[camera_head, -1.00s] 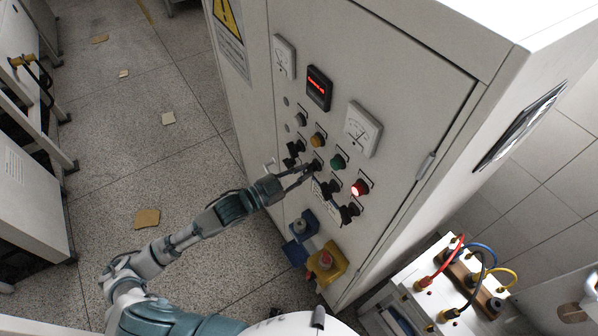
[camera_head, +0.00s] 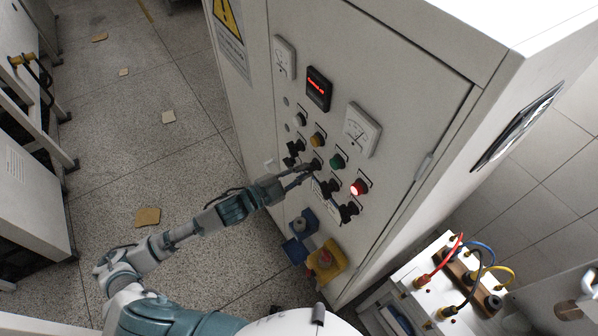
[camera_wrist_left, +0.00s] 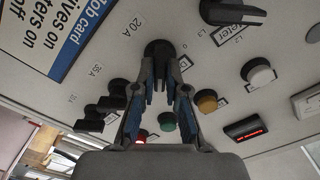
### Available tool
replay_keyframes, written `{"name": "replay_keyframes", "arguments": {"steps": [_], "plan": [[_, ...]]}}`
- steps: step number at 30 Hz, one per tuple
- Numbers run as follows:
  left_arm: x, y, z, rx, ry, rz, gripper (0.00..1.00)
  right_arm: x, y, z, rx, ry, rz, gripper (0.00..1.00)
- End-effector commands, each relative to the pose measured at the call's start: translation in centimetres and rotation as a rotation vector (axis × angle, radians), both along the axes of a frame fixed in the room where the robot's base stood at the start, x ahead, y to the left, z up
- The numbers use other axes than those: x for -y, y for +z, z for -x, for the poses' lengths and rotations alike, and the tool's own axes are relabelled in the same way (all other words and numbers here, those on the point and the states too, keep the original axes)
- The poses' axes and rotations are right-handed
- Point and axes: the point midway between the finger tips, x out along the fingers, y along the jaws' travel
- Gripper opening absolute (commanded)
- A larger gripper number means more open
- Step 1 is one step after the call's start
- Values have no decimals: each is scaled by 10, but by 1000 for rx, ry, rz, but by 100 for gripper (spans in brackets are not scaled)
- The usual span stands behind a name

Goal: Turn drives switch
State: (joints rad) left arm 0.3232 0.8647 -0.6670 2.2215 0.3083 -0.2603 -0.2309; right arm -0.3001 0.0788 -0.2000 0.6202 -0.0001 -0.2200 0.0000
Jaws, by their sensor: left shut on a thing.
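A black rotary switch (camera_head: 316,165) sits on the front panel of a pale grey cabinet (camera_head: 410,85). In the left wrist view the same switch (camera_wrist_left: 159,48) is beside a "20 A" label. My left gripper (camera_head: 306,172) reaches the panel from the left. In the left wrist view its fingers (camera_wrist_left: 158,78) are shut on the switch's handle, one on each side. More black switches (camera_head: 329,188) are in the same row. Which one is labelled for the drives cannot be read. My right gripper is not in view.
A lit red lamp (camera_head: 359,187), a green lamp (camera_head: 337,160) and an amber lamp (camera_head: 318,139) are close above the switches. A job card (camera_wrist_left: 75,35) is beside them. A yellow box with a red button (camera_head: 326,261) is below. Open floor is left of the cabinet.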

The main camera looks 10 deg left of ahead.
Motion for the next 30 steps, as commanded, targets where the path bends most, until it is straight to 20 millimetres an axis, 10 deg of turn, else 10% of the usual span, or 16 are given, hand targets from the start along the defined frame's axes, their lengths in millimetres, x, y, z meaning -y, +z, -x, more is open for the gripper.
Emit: {"name": "replay_keyframes", "arguments": {"steps": [5,8,30], "plan": [[-1,-3,-1,-4,3,-6,0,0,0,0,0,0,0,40],[-1,-3,-1,-4,3,-6,37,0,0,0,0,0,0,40],[-5,-1,0,-1,1,1,38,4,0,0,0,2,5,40]]}}
